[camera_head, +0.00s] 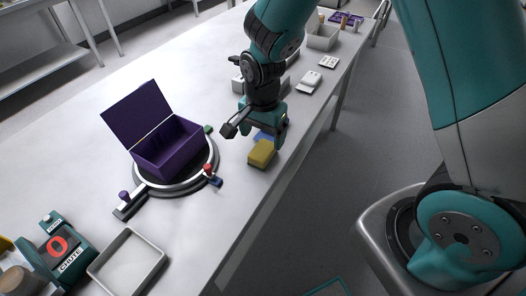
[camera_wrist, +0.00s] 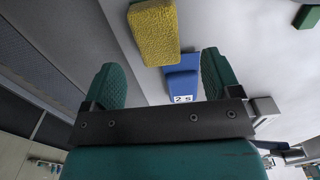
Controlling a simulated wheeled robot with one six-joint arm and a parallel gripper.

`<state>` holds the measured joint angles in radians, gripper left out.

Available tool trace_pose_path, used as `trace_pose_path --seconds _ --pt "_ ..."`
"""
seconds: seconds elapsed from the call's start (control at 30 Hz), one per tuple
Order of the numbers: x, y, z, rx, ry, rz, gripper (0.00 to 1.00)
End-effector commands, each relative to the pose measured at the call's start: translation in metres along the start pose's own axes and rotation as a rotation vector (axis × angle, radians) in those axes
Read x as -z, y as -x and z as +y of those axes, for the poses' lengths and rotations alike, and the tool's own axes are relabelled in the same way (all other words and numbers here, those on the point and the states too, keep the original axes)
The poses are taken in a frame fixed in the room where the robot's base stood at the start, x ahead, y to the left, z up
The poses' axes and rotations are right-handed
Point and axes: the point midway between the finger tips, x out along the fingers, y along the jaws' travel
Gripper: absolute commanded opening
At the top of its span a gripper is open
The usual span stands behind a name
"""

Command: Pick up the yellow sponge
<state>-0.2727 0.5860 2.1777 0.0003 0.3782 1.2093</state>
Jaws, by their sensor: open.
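The yellow sponge (camera_head: 262,153) lies on the white table near its right edge, close to the purple box. My gripper (camera_head: 262,132) is just behind it in the head view, above the table. In the wrist view the yellow sponge (camera_wrist: 153,32) is beyond the fingertips, roughly between the lines of the two fingers. My gripper (camera_wrist: 160,75) is open and empty there, its green fingers spread wide. A blue block (camera_wrist: 181,77) with a white label reading "25" lies beside the sponge; in the head view it is partly hidden by my gripper.
An open purple box (camera_head: 170,150) stands on a round ringed fixture (camera_head: 213,160) left of the sponge. A shallow white tray (camera_head: 128,262) and a teal "CHUTE" unit (camera_head: 62,250) are at the front left. Grey bins (camera_head: 322,38) stand at the far end.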

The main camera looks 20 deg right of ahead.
Motion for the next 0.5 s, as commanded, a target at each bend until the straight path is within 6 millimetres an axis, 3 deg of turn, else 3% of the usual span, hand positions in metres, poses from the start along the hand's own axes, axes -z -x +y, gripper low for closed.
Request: trace_pose_path --seconds 0.5 --pt "-0.004 -0.054 0.002 0.0 0.001 0.0 0.83"
